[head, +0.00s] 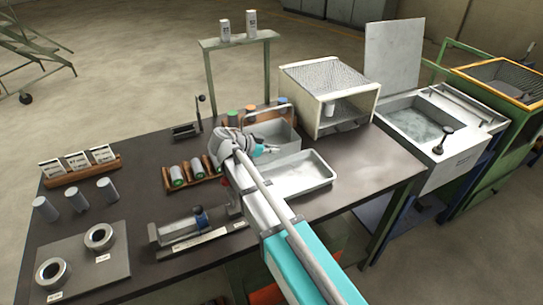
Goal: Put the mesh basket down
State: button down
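My gripper (272,149) shows small at the end of my arm, just past the grey wrist, over the near left side of a grey open tub (288,146). Its fingers are too small and too hidden by the wrist to tell open from shut. I cannot make out a mesh basket in or below it. A cream box with a mesh top (325,76) stands at the back right of the table, apart from my gripper. Its front is open and a pale cylinder (328,109) shows inside. I cannot tell whether this box is the basket.
A shallow metal tray (318,168) lies right of my arm. A wooden rack (208,180) with several cylinders is left of my wrist. A vise-like fixture (178,230) is nearer. A water-filled tank (415,122) stands right of the table. The table's right front is clear.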

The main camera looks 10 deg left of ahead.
jog(key=shift+f+b, duration=0.3)
jog(key=shift+f, duration=0.2)
jog(key=shift+f, duration=0.15)
jog(key=c, duration=0.8)
grip_release()
jog(key=shift+r, duration=0.2)
jog(key=shift+s+a+r+p, duration=0.25)
jog(key=shift+a+r+p, duration=0.1)
jog(key=shift+a+p, duration=0.1)
jog(key=p+v, duration=0.5)
jog(key=v, duration=0.5)
jog(key=shift+s+a, duration=0.3)
jog(key=shift+a, duration=0.05)
